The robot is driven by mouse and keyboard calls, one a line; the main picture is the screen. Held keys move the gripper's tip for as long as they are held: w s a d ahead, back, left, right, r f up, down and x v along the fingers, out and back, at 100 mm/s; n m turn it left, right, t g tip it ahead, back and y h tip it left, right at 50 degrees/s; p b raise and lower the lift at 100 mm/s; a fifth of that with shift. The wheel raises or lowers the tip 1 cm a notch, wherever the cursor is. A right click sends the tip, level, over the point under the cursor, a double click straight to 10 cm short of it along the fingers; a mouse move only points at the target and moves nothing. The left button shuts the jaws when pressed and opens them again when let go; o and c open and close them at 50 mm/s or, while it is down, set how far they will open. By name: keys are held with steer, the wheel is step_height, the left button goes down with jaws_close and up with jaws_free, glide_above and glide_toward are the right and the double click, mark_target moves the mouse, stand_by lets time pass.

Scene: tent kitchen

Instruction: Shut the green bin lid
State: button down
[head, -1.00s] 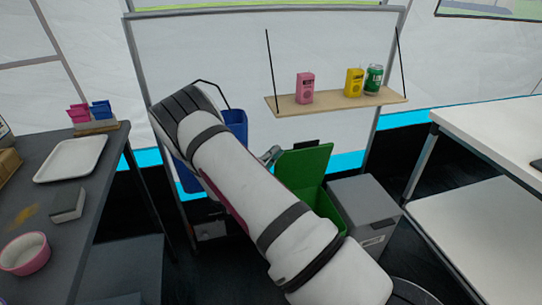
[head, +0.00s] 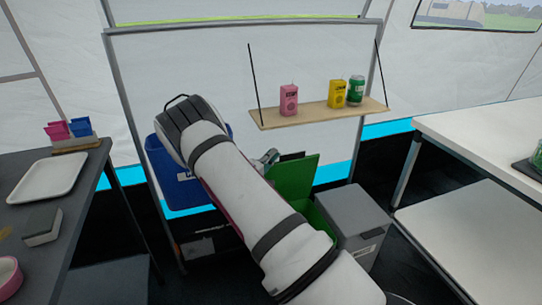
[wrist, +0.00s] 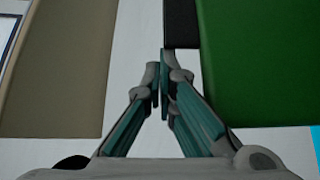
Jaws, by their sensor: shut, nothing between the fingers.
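The green bin's lid (head: 297,178) stands raised, and the bin's green body (head: 325,222) is partly hidden by my arm. A dark tab (head: 291,156) shows at the lid's upper edge. My gripper (head: 267,157) is at the upper left of the lid in the head view, mostly hidden behind my arm. In the wrist view my gripper (wrist: 158,75) is shut and empty, with the green lid (wrist: 262,62) just to its right. The dark tab (wrist: 181,24) is just beyond the fingertips. I cannot tell whether they touch.
A grey bin (head: 352,219) stands right of the green bin, and a blue bin (head: 168,172) is left, behind my arm. A hanging shelf (head: 320,113) with two boxes and a can is above. Tables flank both sides. A tan panel (wrist: 62,65) fills the wrist view's left.

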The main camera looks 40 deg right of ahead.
steer(key=s+a+f+m+h+b, duration=0.25)
steer(key=s+f, duration=0.25)
steer(key=s, duration=0.4)
steer(key=s+a+f+m+h+b, duration=0.1)
steer(key=s+a+f+m+b, duration=0.15)
steer(key=s+f, duration=0.4)
steer(key=s+a+f+b, duration=0.1)
steer(key=s+f, duration=0.3)
steer(key=f, duration=0.4)
steer(key=s+a+f+b, duration=0.1)
steer(key=s+f+b, duration=0.3)
steer(key=f, duration=0.4)
steer(key=shift+s+f+n+y, duration=0.25)
steer(key=shift+s+n+y, duration=0.05)
steer(key=shift+s+y, duration=0.1)
steer(key=shift+a+f, duration=0.1)
steer(key=v, duration=1.1)
steer(key=shift+a, duration=0.4)
steer(key=shift+r, duration=0.25)
